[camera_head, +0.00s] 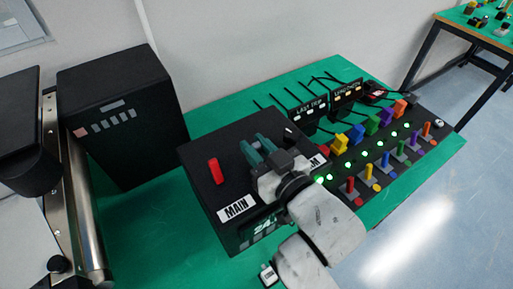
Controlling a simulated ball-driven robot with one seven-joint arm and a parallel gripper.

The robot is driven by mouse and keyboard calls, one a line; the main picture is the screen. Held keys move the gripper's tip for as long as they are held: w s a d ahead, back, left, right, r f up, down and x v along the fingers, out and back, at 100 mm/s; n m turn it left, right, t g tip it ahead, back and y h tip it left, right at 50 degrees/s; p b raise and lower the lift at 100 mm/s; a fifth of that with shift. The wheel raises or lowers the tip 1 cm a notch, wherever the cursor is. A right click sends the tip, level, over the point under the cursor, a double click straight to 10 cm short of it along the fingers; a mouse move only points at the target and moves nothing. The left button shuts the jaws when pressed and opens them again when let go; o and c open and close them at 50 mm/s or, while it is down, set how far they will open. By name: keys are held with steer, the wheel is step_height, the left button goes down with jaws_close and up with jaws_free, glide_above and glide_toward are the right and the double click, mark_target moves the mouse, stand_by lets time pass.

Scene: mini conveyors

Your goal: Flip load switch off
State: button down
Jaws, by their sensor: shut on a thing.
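A black box (195,150) with a sloped top stands on the green table. A red switch lever (215,170) is on the left of its top, above a label reading MAIN (237,207). My gripper (253,146) is over the box top, right of the red lever and apart from it. Its two green fingers point away from my wrist, and what lies between them is hidden. A second label (314,162), mostly covered by my gripper, shows only a final M. I cannot make out a load switch by name.
Right of the box, a black panel (352,163) carries coloured switches and green lights. Small signs (310,107) with cables stand behind it. A dark cabinet (122,115) and a metal roller (85,215) are at left. Bare green table (150,235) lies in front.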

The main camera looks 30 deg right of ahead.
steer(key=c, duration=1)
jaws_free()
steer(key=shift+c, duration=0.2)
steer(key=shift+s, duration=0.1)
steer(key=shift+s, duration=0.3)
steer(key=s+r+p, duration=0.1)
steer(key=s+p, duration=0.1)
steer(key=s, duration=0.8)
steer(key=shift+r, duration=0.2)
steer(key=shift+w, duration=0.1)
